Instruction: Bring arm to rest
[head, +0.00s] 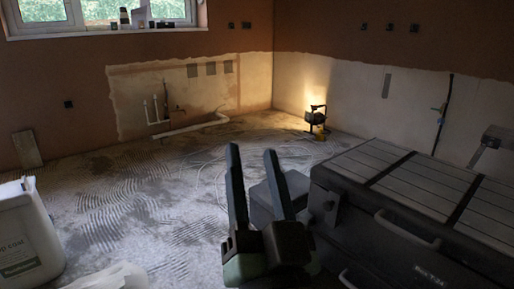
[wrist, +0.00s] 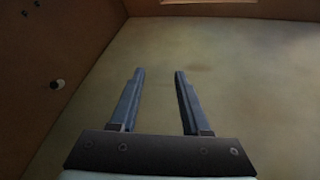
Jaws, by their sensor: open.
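My gripper (head: 252,158) stands low in the middle of the head view, its two dark fingers pointing up and apart. It also shows in the wrist view (wrist: 158,75), with a clear gap between the fingers and nothing held. In the head view the gripper appears just left of the dark tool chest (head: 430,190); I cannot tell the distance between them. The wrist view faces a pale, blurred surface with brown bands along its edges, and nothing touches the fingertips.
A lit work lamp (head: 316,118) stands by the far corner with cable on the floor. White pipes (head: 190,128) run along the back wall. The dusty floor (head: 130,200) at middle left is mostly clear.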

